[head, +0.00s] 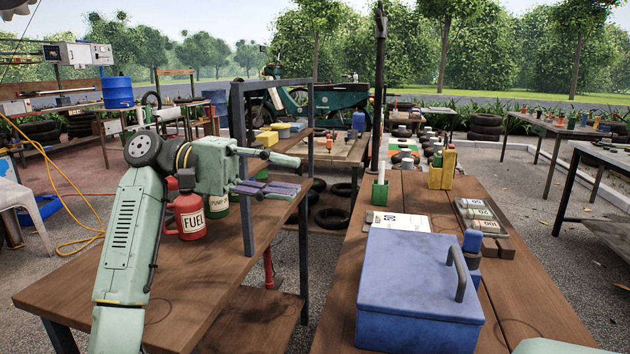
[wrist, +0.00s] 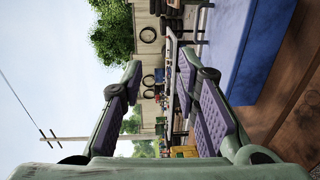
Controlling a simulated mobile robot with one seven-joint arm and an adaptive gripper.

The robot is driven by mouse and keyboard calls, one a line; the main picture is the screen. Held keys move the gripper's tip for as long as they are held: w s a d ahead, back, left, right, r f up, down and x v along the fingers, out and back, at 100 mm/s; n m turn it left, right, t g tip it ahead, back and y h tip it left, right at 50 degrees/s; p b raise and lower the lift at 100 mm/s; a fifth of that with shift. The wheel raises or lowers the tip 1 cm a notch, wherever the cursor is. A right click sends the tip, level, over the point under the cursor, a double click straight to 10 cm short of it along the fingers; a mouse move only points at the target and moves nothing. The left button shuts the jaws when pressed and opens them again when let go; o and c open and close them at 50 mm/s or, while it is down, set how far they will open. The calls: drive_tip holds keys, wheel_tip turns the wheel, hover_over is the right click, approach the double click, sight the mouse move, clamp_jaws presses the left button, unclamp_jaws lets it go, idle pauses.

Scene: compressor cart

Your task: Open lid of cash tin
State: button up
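The cash tin is a blue metal box (head: 418,285) on the near end of the right wooden table. Its flat lid (head: 415,262) is shut, and a dark grey bar handle (head: 458,275) stands on its right side. My gripper (head: 285,174) is to the left of the tin and apart from it, above the left table's right edge. In the wrist view my gripper (wrist: 160,66) has its two purple-padded fingers spread, with nothing between them. Part of the tin (wrist: 248,45) shows at the upper right there, beyond one finger.
A red fuel can (head: 189,218) and a green can stand on the left table, close to my arm. A dark metal frame (head: 242,150) rises near my gripper.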

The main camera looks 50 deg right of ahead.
drive_tip(key=shift+v, duration=1.2)
